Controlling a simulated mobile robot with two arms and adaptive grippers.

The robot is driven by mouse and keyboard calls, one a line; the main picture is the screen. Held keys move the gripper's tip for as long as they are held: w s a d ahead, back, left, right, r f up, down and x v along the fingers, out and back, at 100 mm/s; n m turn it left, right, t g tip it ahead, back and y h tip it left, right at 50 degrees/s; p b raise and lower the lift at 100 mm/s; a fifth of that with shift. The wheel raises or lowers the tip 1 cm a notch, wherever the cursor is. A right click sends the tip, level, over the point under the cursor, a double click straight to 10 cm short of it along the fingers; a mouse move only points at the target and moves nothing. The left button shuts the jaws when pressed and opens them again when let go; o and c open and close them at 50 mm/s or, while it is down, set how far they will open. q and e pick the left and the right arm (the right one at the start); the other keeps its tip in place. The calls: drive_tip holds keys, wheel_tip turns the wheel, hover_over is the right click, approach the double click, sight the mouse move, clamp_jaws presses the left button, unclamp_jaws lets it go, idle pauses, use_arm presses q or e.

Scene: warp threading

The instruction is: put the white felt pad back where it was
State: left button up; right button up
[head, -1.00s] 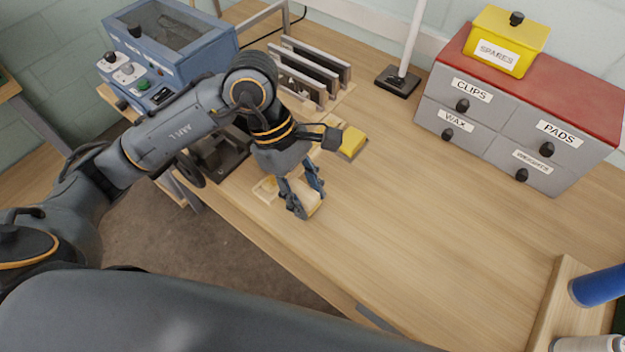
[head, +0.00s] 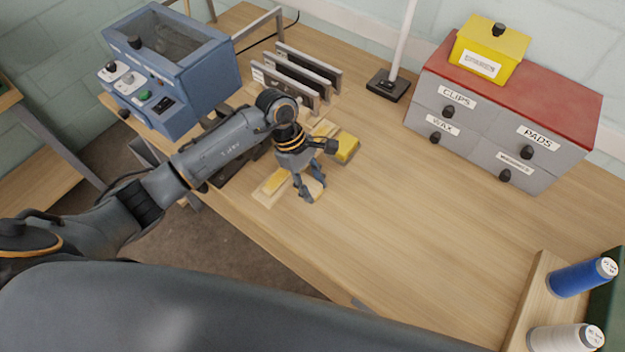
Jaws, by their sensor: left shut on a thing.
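My left gripper (head: 309,196) points down low over the wooden bench, at the right end of a shallow wooden tray (head: 263,200). Its fingers are shut on a small pale tan thing (head: 317,188), mostly hidden by the fingers. I cannot tell whether this is the white felt pad, or whether it touches the bench. No clearly white pad shows elsewhere. A yellow piece (head: 275,181) lies in the tray, left of the fingers. My right gripper is not in view.
Upright metal-edged plates (head: 300,75) and a blue machine (head: 175,75) stand at the back left. A labelled drawer cabinet (head: 500,120) is at the back right, thread spools (head: 580,278) at right. The bench centre (head: 420,210) is clear.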

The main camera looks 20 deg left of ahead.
use_arm(q)
drive_tip(key=shift+f, duration=0.1)
drive_tip(key=shift+f+b, duration=0.15)
drive_tip(key=shift+b, duration=0.2)
drive_tip(key=o, duration=1)
drive_tip(key=shift+r+p, duration=0.3)
drive_tip(key=shift+r, duration=0.05)
drive_tip(key=b+v, duration=0.4)
drive_tip(key=v, duration=0.7)
drive_tip(key=shift+a+r, duration=0.15)
drive_tip(key=shift+r, duration=0.2)
